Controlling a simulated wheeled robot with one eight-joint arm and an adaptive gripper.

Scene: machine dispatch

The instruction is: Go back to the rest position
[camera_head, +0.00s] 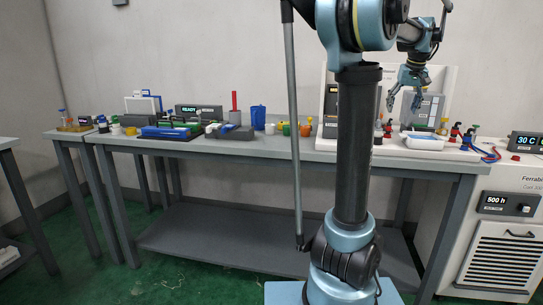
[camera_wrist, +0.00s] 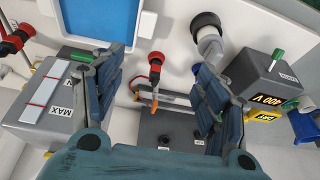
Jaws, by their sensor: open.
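My gripper (camera_head: 404,88) is at the upper right in the head view, raised above the right end of the workbench in front of a white upright panel. Its fingers point down and are spread apart. In the wrist view my gripper (camera_wrist: 155,95) shows two blue segmented fingers with a wide gap and nothing held between them. Behind the gap are a red-capped fitting (camera_wrist: 156,60) and a grey block (camera_wrist: 168,132) with dark knobs; I cannot tell their exact distance from the fingers.
The grey workbench (camera_head: 230,150) carries several small items, including a blue cup (camera_head: 258,117). A white cabinet (camera_head: 508,230) with a "30 C" display stands at right. In the wrist view, a box marked MAX (camera_wrist: 40,115) and a "400 V" box (camera_wrist: 262,75) flank the fingers. Green floor lies open at front left.

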